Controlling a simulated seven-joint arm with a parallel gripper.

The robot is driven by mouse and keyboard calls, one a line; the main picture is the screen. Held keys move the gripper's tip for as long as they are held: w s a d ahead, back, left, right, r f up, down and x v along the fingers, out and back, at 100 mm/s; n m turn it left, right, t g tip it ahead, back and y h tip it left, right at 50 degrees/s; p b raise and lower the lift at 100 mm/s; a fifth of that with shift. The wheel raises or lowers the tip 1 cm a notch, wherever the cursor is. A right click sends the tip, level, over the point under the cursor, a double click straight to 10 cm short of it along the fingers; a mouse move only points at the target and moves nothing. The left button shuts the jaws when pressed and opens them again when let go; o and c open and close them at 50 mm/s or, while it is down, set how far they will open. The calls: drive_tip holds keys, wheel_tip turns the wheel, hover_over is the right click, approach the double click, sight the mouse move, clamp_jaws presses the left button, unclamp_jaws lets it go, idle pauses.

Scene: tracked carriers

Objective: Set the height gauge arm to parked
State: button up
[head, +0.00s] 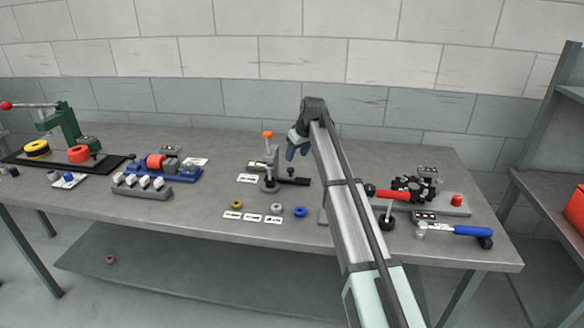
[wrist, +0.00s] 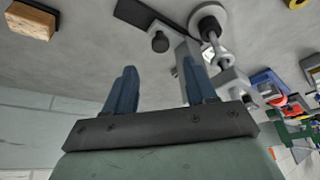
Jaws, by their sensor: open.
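The height gauge (head: 270,172) stands on the bench in the middle of the head view, a small grey post on a base with an orange knob (head: 267,134) on top. A dark flat bar (head: 295,181) reaches right from its foot. Two white label cards (head: 248,178) lie at its left. My gripper (head: 297,150) is open and empty, just right of the gauge's upper part, apart from it as far as I can tell. In the wrist view the gauge's grey metal parts (wrist: 228,78) show beyond my right finger, with a black knob (wrist: 160,42) between the fingers (wrist: 163,82). Which setting the arm has is unclear.
Washers and cards lie in front of the gauge, with a blue ring (head: 300,211). A blue fixture (head: 180,171) and grey block (head: 142,190) stand left. A red-handled clamp (head: 398,193) and blue-handled tool (head: 470,231) lie right. A brown block (wrist: 32,20) shows in the wrist view.

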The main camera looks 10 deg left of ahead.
sight(291, 169)
drive_tip(key=x, duration=0.8)
drive_tip(key=shift+c, duration=0.5)
clamp_jaws()
